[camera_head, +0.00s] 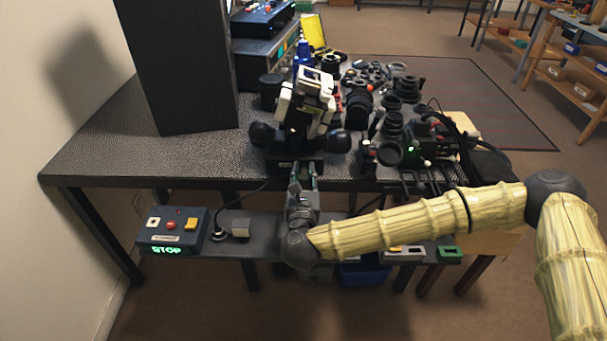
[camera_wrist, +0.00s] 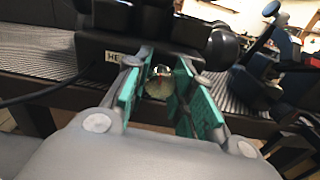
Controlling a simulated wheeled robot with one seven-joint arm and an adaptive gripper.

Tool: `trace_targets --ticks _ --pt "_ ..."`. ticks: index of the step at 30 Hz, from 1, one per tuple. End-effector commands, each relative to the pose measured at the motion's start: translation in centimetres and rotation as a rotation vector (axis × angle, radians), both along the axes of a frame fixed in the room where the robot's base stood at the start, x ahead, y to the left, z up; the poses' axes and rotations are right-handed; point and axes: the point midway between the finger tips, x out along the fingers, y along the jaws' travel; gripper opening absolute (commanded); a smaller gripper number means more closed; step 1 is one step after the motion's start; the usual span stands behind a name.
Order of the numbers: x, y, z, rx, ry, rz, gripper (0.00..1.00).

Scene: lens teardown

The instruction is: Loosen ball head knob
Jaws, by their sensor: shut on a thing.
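The ball head knob (camera_wrist: 160,82) is a small shiny round piece on the front of a black base in the wrist view. Its base (camera_wrist: 100,45) carries a white label starting "HE". My gripper (camera_wrist: 163,92) has its green-padded fingers on either side of the knob and is shut on it. In the head view my gripper (camera_head: 303,172) reaches the front of the black device (camera_head: 298,140), at the table's front edge. White clamp-like pieces (camera_head: 312,88) and round black knobs (camera_head: 262,134) show on that device. The held knob is hidden in the head view.
The dark table (camera_head: 90,155) holds lenses and rings (camera_head: 398,88) to the right of the device. A tall black panel (camera_head: 180,70) stands at left. A control box (camera_head: 172,230) showing "STOP" sits on a lower shelf (camera_head: 262,235). A cable (camera_wrist: 40,95) runs left of my gripper.

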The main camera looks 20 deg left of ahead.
Motion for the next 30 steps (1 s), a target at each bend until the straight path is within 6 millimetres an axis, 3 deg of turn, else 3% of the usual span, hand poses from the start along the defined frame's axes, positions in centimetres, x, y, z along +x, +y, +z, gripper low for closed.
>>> trace_targets --ticks 30 --pt "0.02 0.14 0.36 -0.921 -0.268 0.000 0.01"
